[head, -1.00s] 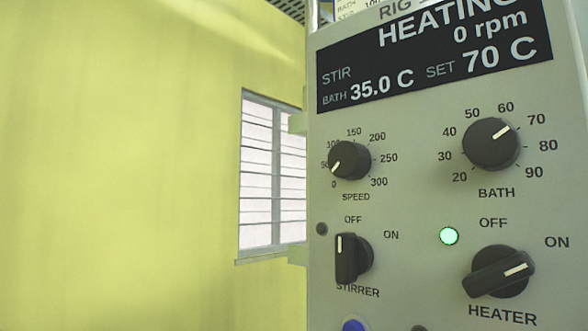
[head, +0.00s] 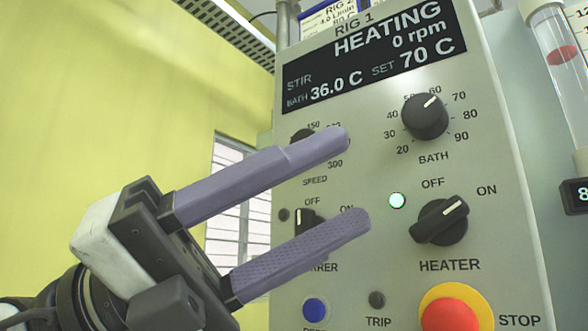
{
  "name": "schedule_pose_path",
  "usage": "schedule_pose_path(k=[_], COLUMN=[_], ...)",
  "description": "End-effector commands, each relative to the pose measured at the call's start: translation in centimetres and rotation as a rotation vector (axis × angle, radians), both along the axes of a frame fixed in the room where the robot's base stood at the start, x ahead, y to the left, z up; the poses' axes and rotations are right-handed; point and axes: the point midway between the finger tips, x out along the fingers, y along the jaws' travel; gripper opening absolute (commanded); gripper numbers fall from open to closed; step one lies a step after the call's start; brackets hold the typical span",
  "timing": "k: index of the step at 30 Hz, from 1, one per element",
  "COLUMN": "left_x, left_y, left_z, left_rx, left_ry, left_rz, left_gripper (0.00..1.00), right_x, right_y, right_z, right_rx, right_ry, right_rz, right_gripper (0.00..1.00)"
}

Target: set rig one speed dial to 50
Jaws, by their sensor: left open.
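The rig 1 panel (head: 375,178) stands upright in the head view. Its speed dial (head: 301,135) is a black knob at the panel's left, mostly hidden behind my gripper's upper finger. Its pointer and the low end of its scale are hidden; the 150 and 300 marks show. My left gripper (head: 356,178) is open, with two long grey-purple fingers pointing up and right in front of the panel. I see nothing between them. The fingertips lie right of the speed dial in the picture. The display (head: 372,60) reads HEATING, 0 rpm, bath 36.0 C, set 70 C.
The bath dial (head: 424,117) points between 60 and 70. The stirrer switch (head: 305,217) is partly covered by my gripper. A red stop button (head: 450,313) and blue button (head: 314,310) sit lower.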

Motion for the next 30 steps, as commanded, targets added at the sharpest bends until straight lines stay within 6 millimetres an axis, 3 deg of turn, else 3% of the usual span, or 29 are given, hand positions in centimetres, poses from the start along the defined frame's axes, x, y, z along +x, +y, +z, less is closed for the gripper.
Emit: schedule_pose_path(k=[2,5,8,12,15,19,23,30], left_x=[-0.9,-0.2,0.9,1.8,1.9,1.8,2.7,6.1], left_y=[-1.4,-1.5,0.1,3.9,6.3,7.8,7.4,4.6], left_z=[0.6,1.3,2.9,6.0,7.8,9.0,9.2,9.2], left_rx=[0.184,0.387,0.533,0.640,0.668,0.678,0.682,0.683], left_ry=[-0.137,-0.250,-0.316,-0.340,-0.330,-0.318,-0.313,-0.312], left_rz=[0.108,0.291,0.504,0.775,0.911,0.997,1.011,1.007], left_gripper=[0.51,0.51,0.51,0.51,0.51,0.51,0.51,0.51], right_x=[0.0,0.0,-0.1,-0.1,-0.1,-0.1,-0.1,-0.1], right_y=[0.0,0.0,0.0,0.0,-0.1,-0.1,-0.1,-0.1], right_z=[-0.1,-0.2,-0.3,-0.4,-0.5,-0.4,-0.2,0.4], right_rx=[-0.001,-0.001,-0.001,-0.002,-0.002,-0.002,-0.003,-0.006], right_ry=[0.000,0.001,0.002,0.004,0.004,0.004,0.004,0.005], right_rz=[0.001,0.001,0.001,0.001,0.000,0.000,0.001,0.001], right_gripper=[0.50,0.50,0.50,0.50,0.50,0.50,0.50,0.50])
